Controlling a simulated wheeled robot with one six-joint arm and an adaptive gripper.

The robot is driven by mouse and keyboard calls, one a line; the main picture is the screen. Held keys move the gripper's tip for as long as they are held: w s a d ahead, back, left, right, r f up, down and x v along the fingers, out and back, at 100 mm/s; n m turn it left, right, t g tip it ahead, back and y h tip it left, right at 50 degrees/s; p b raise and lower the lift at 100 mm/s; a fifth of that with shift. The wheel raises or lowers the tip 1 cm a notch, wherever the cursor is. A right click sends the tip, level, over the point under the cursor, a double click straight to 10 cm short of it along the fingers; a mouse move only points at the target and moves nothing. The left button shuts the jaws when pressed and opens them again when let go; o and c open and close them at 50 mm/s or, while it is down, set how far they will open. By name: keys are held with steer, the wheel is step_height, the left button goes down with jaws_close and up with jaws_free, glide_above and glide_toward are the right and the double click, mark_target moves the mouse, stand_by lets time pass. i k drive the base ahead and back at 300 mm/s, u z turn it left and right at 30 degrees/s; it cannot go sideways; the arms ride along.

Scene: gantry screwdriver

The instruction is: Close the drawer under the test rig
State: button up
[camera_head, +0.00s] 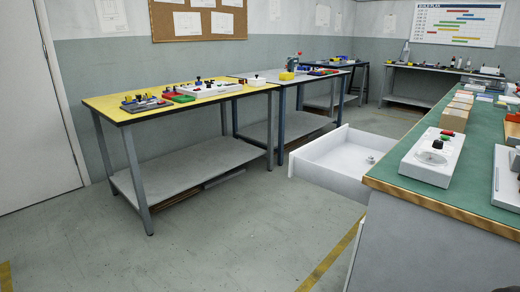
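A white drawer (322,178) is pulled out from the left side of the green-topped bench (395,185). Its inside shows from above, with a small pale object (371,160) lying in it. The right end of the drawer is hidden behind the bench corner. A white device with a dial and a black knob (433,157), possibly the test rig, stands on the bench top above the drawer. My gripper is not in view, so its state and place do not show.
A yellow-topped table (110,103) with parts on it stands at the left, a grey-topped table (262,77) behind it. The grey floor (225,235) before the drawer is clear. Several small boxes and devices stand on the green bench. A yellow line (325,265) marks the floor.

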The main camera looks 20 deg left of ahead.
mark_target(334, 161)
steer(key=u, duration=1.5)
steer(key=i, duration=2.4)
steer(key=z, duration=2.35)
steer(key=k, duration=0.45)
steer(key=u, duration=0.4)
steer(key=i, duration=0.4)
steer(key=z, duration=0.4)
